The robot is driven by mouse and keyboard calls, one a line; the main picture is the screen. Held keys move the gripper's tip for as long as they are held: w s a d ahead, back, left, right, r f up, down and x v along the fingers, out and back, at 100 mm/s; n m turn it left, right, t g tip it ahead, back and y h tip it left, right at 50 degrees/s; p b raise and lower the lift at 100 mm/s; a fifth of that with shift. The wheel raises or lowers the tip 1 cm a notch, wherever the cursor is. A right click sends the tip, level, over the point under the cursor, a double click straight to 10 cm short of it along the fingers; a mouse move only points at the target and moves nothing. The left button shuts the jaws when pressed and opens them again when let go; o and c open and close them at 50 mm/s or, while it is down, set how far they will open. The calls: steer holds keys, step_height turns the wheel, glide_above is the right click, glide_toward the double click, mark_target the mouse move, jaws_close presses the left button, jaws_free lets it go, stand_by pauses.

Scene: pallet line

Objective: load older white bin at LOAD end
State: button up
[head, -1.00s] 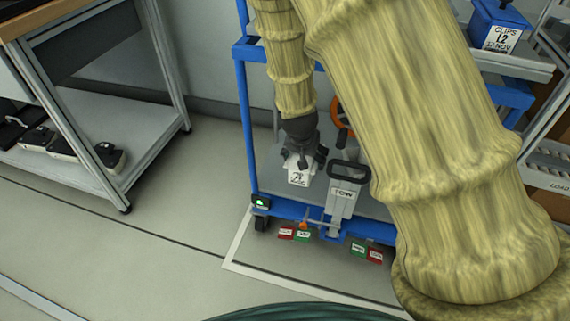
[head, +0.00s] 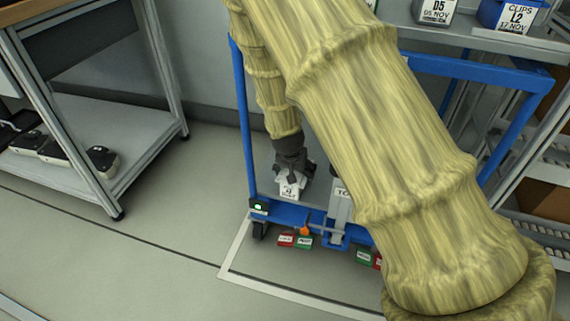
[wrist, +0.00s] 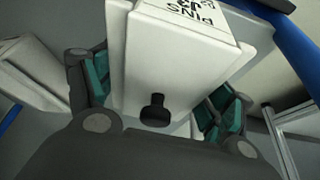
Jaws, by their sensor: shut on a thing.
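A white bin (head: 289,188) with a black-printed label is held by my gripper (head: 291,165) at the left end of the blue cart (head: 290,212), low over its deck. I cannot tell whether it touches the deck. In the wrist view the white bin (wrist: 180,60) sits between the teal finger pads of my gripper (wrist: 158,100); its upside-down label reads PINS, with a black knob below.
My arm hides much of the cart's middle. A blue post (head: 243,110) rises at the cart's left end. A grey bench (head: 110,150) holding dark-topped items is at left, with clear floor (head: 150,235) between.

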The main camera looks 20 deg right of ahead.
steer(key=w, duration=0.1)
steer(key=w+b, duration=0.1)
steer(key=w, duration=0.2)
steer(key=shift+w+a, duration=0.1)
steer(key=shift+a, duration=0.25)
steer(key=shift+w+a+f+b, duration=0.1)
steer(key=shift+w+a+b, duration=0.05)
steer(key=shift+w+b, duration=0.4)
steer(key=shift+w+a+b, duration=0.1)
steer(key=shift+w+b, duration=0.2)
steer(key=shift+w, duration=0.35)
steer(key=shift+w+f, duration=0.25)
steer(key=shift+w, duration=0.1)
steer(key=shift+f, duration=0.1)
steer(key=o, duration=1.5)
steer(key=shift+f+b, duration=0.3)
steer(key=shift+b, duration=0.55)
